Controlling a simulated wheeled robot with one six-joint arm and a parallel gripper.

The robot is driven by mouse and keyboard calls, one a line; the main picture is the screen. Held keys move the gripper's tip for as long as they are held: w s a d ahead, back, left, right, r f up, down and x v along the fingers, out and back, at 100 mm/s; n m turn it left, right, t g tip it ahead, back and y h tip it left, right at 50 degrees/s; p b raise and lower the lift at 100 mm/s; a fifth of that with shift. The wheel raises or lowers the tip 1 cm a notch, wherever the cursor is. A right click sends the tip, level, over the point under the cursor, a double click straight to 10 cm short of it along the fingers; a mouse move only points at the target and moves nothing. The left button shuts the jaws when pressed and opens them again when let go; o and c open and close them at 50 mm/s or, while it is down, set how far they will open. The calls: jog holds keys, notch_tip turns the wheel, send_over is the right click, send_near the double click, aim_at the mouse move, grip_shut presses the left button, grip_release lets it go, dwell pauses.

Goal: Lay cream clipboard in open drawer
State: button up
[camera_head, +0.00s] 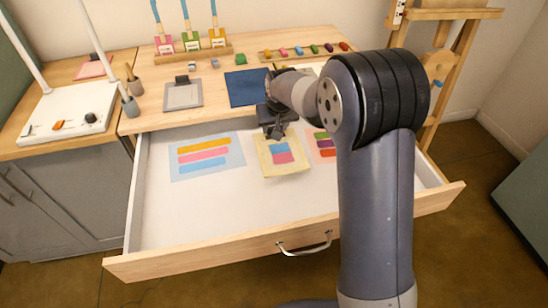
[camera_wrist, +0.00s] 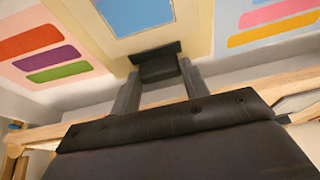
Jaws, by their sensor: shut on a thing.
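The cream clipboard (camera_head: 296,165) has a sheet with blue and pink patches and is over the inside of the open drawer (camera_head: 210,228). In the wrist view the cream board (camera_wrist: 197,35) shows a pale blue patch and a dark clip (camera_wrist: 158,66) at its near edge. My gripper (camera_head: 274,132) is shut on this clip, and its two fingers (camera_wrist: 157,82) flank it. The board looks roughly flat and close to the drawer floor; I cannot tell whether it touches. My arm hides part of the drawer's right side.
A light blue sheet (camera_head: 206,170) with colour bars lies left in the drawer, a pink sheet (camera_head: 319,150) right. On the tabletop are a grey clipboard (camera_head: 183,97), a navy mat (camera_head: 244,90) and a brush rack (camera_head: 192,54).

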aim_at(275, 143)
notch_tip(275, 143, down, 8)
jog(key=shift+r, duration=0.15)
dwell(0.3)
jog(key=shift+f, duration=0.2)
jog(key=o, duration=1.2)
jog(key=shift+c, duration=0.2)
jog(key=shift+r, duration=0.15)
jog(key=shift+r, duration=0.2)
jog(key=v, duration=1.1)
jog(key=shift+s+d+r, duration=0.1)
jog(key=shift+s+r, duration=0.05)
jog(key=shift+r, duration=0.2)
